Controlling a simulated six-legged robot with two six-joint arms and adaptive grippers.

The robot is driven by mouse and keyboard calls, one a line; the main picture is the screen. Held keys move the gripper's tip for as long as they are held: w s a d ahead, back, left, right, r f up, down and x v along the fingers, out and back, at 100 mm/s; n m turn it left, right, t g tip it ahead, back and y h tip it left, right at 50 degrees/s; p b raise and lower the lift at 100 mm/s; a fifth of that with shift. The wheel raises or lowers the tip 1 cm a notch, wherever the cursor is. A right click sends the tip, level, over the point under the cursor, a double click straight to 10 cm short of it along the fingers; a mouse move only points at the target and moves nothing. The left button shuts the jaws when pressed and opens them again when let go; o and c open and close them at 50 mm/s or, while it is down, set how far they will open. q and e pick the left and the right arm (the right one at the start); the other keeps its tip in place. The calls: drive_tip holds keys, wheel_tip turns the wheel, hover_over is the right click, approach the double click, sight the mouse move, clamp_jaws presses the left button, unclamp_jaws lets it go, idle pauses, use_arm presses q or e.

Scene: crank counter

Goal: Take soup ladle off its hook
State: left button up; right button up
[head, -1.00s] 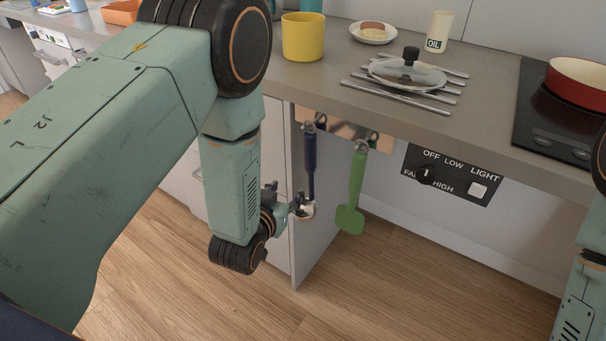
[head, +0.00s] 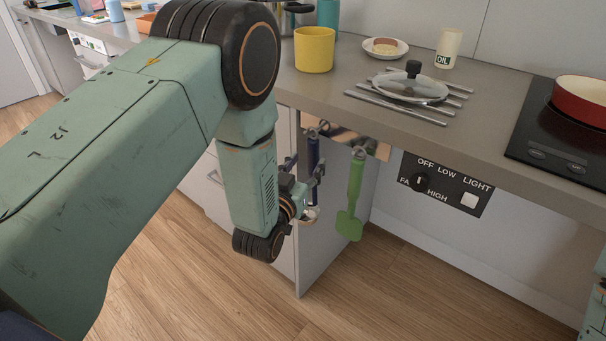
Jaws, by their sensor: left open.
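The soup ladle with a dark blue handle (head: 313,150) hangs from a hook on the metal rail (head: 343,137) under the counter's front edge. Its pale bowl (head: 311,213) shows low down, partly hidden by my gripper. My left gripper (head: 305,169) is open at the lower handle, one finger showing to the left and one to the right of it in the picture. I cannot tell whether either finger touches the handle. My right gripper is out of view; only a bit of that arm shows at the right edge.
A green spatula (head: 350,222) hangs just right of the ladle. A control panel (head: 445,185) with a knob and a light switch is further right. Above, the counter holds a yellow cup (head: 314,50), a glass lid (head: 411,86) and a red pan (head: 583,101). The wooden floor below is clear.

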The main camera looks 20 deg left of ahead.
sight(309, 153)
use_arm(q)
drive_tip(key=w+b, duration=0.1)
drive_tip(key=w, duration=0.3)
drive_tip(key=shift+w+f, duration=0.15)
drive_tip(key=shift+w, duration=0.5)
clamp_jaws()
drive_tip(key=shift+r, duration=0.3)
drive_tip(key=shift+s, duration=0.15)
idle(0.3)
drive_tip(key=shift+s+a+p, duration=0.2)
drive_tip(key=shift+s+p, duration=0.3)
drive_tip(key=shift+s, duration=0.1)
